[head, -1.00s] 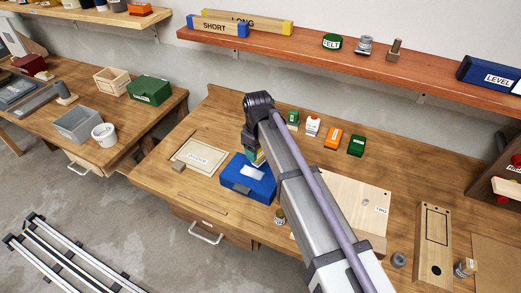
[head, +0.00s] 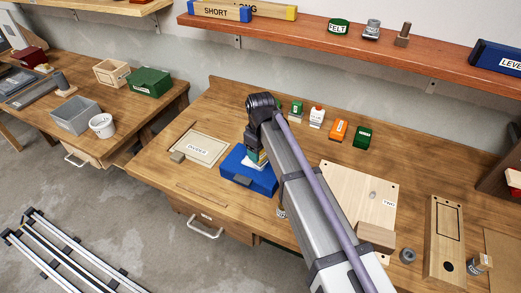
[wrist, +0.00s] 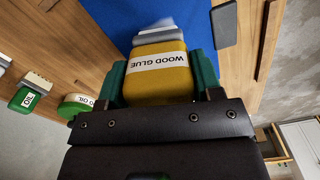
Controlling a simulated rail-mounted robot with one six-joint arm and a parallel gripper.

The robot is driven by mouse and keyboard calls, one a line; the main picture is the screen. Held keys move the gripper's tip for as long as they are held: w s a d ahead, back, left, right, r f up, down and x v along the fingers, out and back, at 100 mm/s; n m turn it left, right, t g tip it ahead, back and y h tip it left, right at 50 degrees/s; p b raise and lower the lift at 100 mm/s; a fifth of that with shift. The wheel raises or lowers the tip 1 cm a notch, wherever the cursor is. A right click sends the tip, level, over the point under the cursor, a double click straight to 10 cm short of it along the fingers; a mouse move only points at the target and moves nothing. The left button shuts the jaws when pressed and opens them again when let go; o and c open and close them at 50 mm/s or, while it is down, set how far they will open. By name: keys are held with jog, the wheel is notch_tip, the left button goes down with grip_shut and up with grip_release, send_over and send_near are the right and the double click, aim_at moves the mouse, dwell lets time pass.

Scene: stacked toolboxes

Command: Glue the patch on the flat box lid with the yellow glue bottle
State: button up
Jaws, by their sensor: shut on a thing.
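The blue flat box (head: 236,165) lies on the workbench, its blue lid (wrist: 225,28) below my gripper in the wrist view. My gripper is shut on the yellow glue bottle (wrist: 160,85), labelled WOOD GLUE, with a green finger on each side. The bottle's pale nozzle end (wrist: 158,37) points towards the lid, close to the patch. I cannot tell whether the nozzle touches it.
A divider panel (head: 198,150) lies left of the box. Small green, white and orange containers (head: 338,130) stand behind my arm. A light wooden board (head: 350,185) lies to the right. A shelf (head: 350,50) runs above the bench.

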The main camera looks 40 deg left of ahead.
jog(key=shift+f+b, duration=0.8)
jog(key=shift+b, duration=0.05)
dwell(0.6)
jog(key=shift+r, duration=0.2)
jog(key=shift+f, duration=0.1)
jog(key=shift+s+a+f, duration=0.1)
jog(key=shift+a+f, duration=0.05)
jog(key=shift+a, duration=0.75)
